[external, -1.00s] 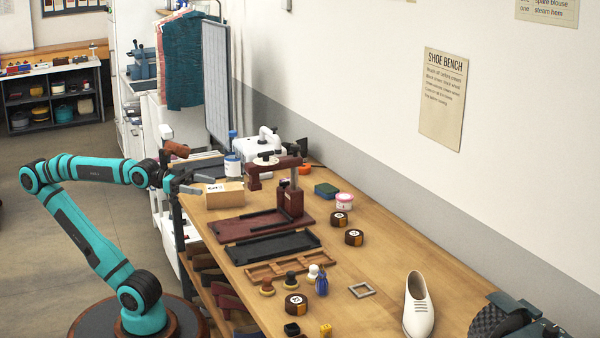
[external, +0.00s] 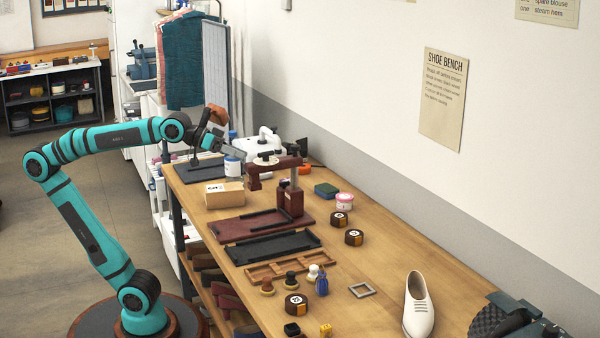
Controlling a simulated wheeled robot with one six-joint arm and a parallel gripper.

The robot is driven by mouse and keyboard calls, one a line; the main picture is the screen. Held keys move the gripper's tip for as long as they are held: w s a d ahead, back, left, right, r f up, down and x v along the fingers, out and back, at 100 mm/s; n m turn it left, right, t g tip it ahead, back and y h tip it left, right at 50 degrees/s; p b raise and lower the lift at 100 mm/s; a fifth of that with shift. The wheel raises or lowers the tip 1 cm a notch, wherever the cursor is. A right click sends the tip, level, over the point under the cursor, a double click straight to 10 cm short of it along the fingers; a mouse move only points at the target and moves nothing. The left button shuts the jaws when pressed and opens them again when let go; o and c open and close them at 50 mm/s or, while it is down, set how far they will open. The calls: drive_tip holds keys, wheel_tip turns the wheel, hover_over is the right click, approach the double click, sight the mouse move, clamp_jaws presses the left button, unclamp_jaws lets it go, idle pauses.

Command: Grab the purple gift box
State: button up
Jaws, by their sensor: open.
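I cannot make out a purple gift box anywhere in the external view. The only plain box on the bench is a tan carton (external: 224,195) with a white label, near the bench's left edge.
A dark red press (external: 290,200) stands on the wooden bench (external: 385,265). A teal garment (external: 187,60) hangs behind my gripper.

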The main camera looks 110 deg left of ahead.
drive_tip(key=w+a+n+g, duration=0.2)
drive_tip(key=a+n+g, duration=0.15)
drive_tip(key=a, duration=0.55)
drive_tip(key=w+a+n+g+y, duration=0.1)
drive_tip(key=w+a+n+g, duration=0.2)
drive_tip(key=a, duration=0.5)
drive_tip(key=w+a+n+g, duration=0.2)
drive_tip(key=a+n, duration=0.3)
drive_tip(key=a, duration=0.4)
drive_tip(key=s+a+f+n+g+h, duration=0.1)
drive_tip(key=s+a+n+g, duration=0.2)
drive_tip(key=a, duration=0.6)
drive_tip(key=s+a+f+n+h, duration=0.25)
drive_tip(key=a+n, duration=0.25)
drive_tip(key=a, duration=0.3)
drive_tip(key=s+a+n+g+h, duration=0.1)
drive_tip(key=s+a+n+g, duration=0.2)
drive_tip(key=a, duration=0.6)
drive_tip(key=shift+t+y, duration=0.25)
drive_tip(key=shift+t, duration=0.4)
drive_tip(key=f, duration=1.4)
drive_tip(key=s+f, duration=0.1)
drive_tip(key=f, duration=0.6)
drive_tip(key=shift+s+d+f, duration=0.1)
drive_tip(key=shift+d+f, duration=0.05)
drive_tip(key=shift+f, duration=0.15)
drive_tip(key=shift+s+f, duration=0.15)
drive_tip(key=shift+f, duration=1.2)
drive_tip(key=shift+s+f, duration=0.1)
drive_tip(key=shift+f, duration=1.25)
